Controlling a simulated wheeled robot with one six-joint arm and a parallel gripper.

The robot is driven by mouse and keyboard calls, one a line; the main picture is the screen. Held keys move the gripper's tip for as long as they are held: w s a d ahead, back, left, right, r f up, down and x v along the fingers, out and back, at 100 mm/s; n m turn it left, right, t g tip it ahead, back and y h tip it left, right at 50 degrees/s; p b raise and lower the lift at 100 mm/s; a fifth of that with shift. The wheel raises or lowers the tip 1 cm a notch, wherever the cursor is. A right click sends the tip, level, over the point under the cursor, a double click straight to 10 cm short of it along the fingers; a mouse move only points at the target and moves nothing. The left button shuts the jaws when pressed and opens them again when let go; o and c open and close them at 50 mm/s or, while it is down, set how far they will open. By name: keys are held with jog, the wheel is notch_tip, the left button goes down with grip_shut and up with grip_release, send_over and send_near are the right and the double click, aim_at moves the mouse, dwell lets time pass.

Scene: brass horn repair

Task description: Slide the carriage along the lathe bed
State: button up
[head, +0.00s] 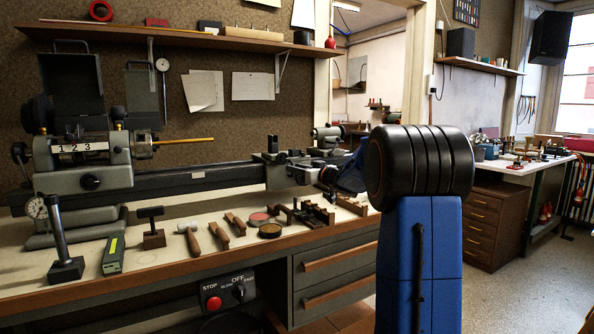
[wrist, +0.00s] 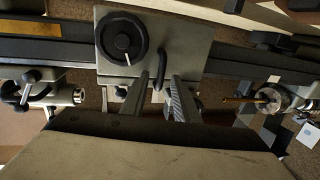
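The lathe carriage (wrist: 185,30) is a pale grey block across the dark lathe bed (wrist: 65,52) in the wrist view. It has a round black handwheel (wrist: 122,40) and a dark looped handle (wrist: 158,76). My gripper (wrist: 164,84) is open, its two fingers apart with the handle between their tips. I cannot tell whether either finger touches it. In the head view the bed (head: 200,178) runs right from the headstock (head: 90,165), and the carriage (head: 283,176) is at its right part.
The bench front holds a stand (head: 62,235), a green-marked block (head: 113,254), wooden-handled tools (head: 217,234) and round tins (head: 270,230). A brass rod (head: 183,141) projects from the headstock. The tailstock (head: 328,138) stands right of the carriage.

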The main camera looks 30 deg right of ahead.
jog(key=s+d, duration=0.3)
jog(key=s, duration=1.4)
jog(key=shift+d, duration=0.15)
jog(key=s+a+m+g+h, duration=0.2)
jog(key=s+a+m+h, duration=0.2)
jog(key=s+a+h, duration=0.3)
jog(key=s+a+f+g+y, duration=0.1)
jog(key=s+a+f+g, duration=0.2)
jog(key=s+a+f, duration=0.4)
jog(key=s+a+f+n+g+y, duration=0.1)
jog(key=s+a+f+g, duration=0.3)
jog(key=s, duration=1)
jog(key=s+a+f+g+y, duration=0.1)
jog(key=s+a+f+g, duration=0.2)
jog(key=s+a+f, duration=0.8)
notch_tip(320, 180, down, 3)
jog(key=shift+r+n+g+y, duration=0.1)
jog(key=shift+n+g+y, duration=0.2)
jog(key=shift+n+g, duration=0.1)
